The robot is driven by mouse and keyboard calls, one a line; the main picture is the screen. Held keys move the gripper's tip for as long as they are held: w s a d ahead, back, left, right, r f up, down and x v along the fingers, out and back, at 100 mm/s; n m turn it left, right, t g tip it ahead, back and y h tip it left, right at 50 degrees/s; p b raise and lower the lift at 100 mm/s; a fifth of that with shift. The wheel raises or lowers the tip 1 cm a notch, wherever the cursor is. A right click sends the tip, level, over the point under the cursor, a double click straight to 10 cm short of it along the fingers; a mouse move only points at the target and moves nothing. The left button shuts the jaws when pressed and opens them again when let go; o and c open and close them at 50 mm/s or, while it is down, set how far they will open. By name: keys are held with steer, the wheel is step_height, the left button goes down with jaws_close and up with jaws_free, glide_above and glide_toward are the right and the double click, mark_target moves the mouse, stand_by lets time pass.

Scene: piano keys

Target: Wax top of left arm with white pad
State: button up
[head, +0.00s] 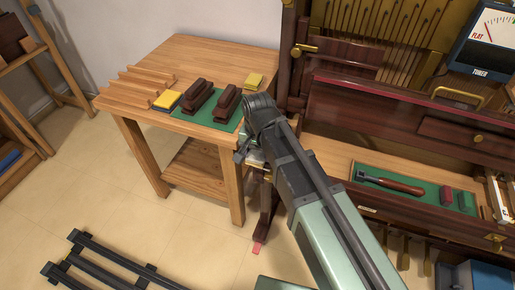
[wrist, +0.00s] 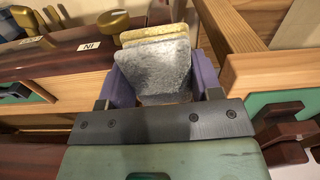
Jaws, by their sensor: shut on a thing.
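My gripper (wrist: 165,85) is shut on a pad (wrist: 158,68) with a mottled grey-white face, held between its two purple fingers in the wrist view. Yellowish layers show behind the pad's top edge. In the head view my arm hides most of the gripper; a small pale patch (head: 254,157) shows beside its end, between the side table and the piano case. The left arm of the piano is largely hidden behind my arm in the head view. Dark red polished wood (wrist: 70,62) with a label and brass knobs lies left of the pad in the wrist view. I cannot tell whether the pad touches anything.
The side table (head: 190,55) holds dark brown blocks (head: 197,97) on a green mat (head: 205,127), a yellow box (head: 167,100) and a small yellow pad (head: 255,80). A wooden-handled tool (head: 395,184) lies in the tray at right. A slatted rack stands on the floor.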

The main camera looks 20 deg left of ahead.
steer(key=shift+r+p, duration=2.75)
steer(key=shift+r, duration=0.4)
